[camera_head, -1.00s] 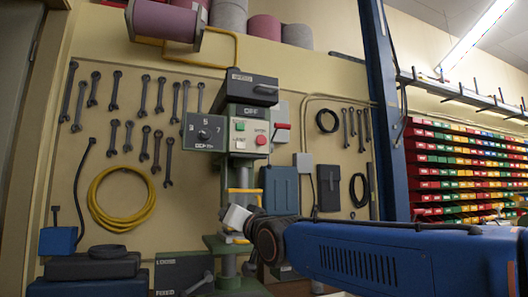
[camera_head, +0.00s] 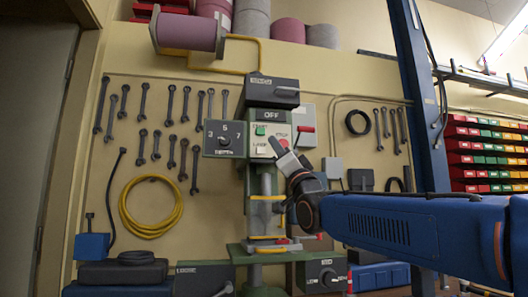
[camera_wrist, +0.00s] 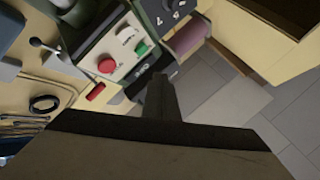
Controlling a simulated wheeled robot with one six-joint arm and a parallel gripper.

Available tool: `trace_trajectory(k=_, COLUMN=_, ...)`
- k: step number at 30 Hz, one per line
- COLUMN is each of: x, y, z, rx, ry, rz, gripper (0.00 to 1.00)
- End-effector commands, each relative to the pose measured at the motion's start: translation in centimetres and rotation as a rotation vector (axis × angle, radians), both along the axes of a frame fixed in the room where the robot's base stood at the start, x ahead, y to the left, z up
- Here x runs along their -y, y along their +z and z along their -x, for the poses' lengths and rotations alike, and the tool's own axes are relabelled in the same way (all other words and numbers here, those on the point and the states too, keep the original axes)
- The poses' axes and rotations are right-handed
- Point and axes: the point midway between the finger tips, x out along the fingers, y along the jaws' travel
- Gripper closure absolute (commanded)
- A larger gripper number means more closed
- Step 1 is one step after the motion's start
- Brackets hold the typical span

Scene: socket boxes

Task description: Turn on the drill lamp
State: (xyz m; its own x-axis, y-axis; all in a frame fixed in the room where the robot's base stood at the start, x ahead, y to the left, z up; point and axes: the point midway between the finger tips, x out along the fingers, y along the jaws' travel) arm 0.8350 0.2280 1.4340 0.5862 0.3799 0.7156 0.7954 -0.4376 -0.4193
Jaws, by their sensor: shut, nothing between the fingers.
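The green drill press (camera_head: 264,197) stands against the wall. Its control panel (camera_head: 258,141) carries a green START button (camera_head: 260,131), a red STOP button (camera_head: 284,143) and a pale lamp switch (camera_head: 260,149) at lower left, its label small. The display above reads OFF. In the wrist view the panel appears turned, with the red button (camera_wrist: 106,66), green button (camera_wrist: 141,48) and pale switch (camera_wrist: 126,33). My gripper (camera_head: 273,143) is shut and empty, raised in front of the panel and overlapping its lower right. I cannot tell whether it touches. Its fingers (camera_wrist: 160,88) show in the wrist view.
A dial box (camera_head: 225,139) juts out left of the panel, and a red-handled switch box (camera_head: 301,121) sits to its right. A blue post (camera_head: 421,120) stands farther right. Wrenches and a yellow hose hang on the wall.

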Motion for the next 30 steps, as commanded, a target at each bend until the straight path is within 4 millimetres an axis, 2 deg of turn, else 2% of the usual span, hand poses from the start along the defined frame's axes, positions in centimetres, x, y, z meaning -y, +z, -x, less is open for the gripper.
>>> trace_trajectory(k=8, x=-0.2, y=-0.1, z=-0.4, rx=-0.002, ry=-0.001, rz=0.001, gripper=1.0)
trace_trajectory(k=30, x=-3.6, y=-0.1, z=-7.2, rx=-0.003, ry=-0.002, rz=0.002, gripper=1.0)
